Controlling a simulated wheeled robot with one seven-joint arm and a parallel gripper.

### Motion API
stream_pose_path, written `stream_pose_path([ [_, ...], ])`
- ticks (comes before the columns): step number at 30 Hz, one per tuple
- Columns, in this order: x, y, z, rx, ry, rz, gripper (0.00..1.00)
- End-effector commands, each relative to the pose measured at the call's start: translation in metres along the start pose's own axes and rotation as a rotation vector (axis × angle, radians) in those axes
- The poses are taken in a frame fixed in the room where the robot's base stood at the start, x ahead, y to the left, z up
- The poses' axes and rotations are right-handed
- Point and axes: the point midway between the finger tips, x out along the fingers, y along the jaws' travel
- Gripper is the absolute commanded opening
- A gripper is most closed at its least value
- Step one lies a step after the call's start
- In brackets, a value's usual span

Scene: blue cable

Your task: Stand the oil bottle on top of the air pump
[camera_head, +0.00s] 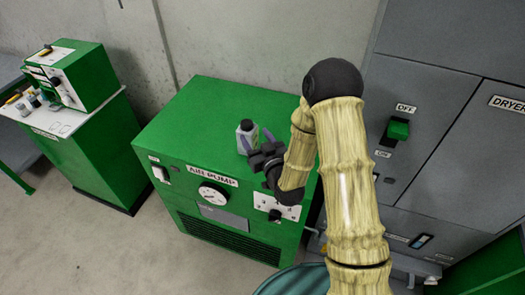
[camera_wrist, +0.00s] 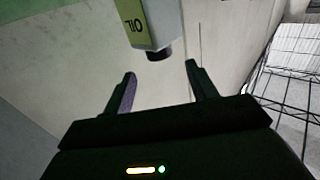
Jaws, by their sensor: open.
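The oil bottle (camera_head: 246,130), grey with a dark cap, stands upright on the green top of the air pump (camera_head: 190,120) in the head view. My gripper (camera_head: 257,140) is at the bottle's near right side, with its fingers open. In the wrist view the bottle (camera_wrist: 162,20) shows upside down with its "OIL" label and dark cap; its base is out of frame. The open fingers (camera_wrist: 161,70) point towards it, and the bottle lies just past their tips with nothing held between them. Arm and fingers hide part of the pump's top in the head view.
A grey dryer cabinet (camera_head: 440,150) with a green switch stands right of the pump. A green machine (camera_head: 80,80) on a bench stands at the left. A concrete wall (camera_head: 250,40) is behind. The pump's top left of the bottle is clear.

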Motion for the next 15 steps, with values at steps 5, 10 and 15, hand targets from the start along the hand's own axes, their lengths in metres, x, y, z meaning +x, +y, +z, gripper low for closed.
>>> stream_pose_path([
  [5,-0.030,0.000,0.003,-0.001,-0.002,0.001,0.58],
  [10,-0.043,0.000,0.001,-0.001,-0.001,0.001,0.58],
  [15,-0.044,0.000,0.000,-0.001,0.000,0.001,0.58],
])
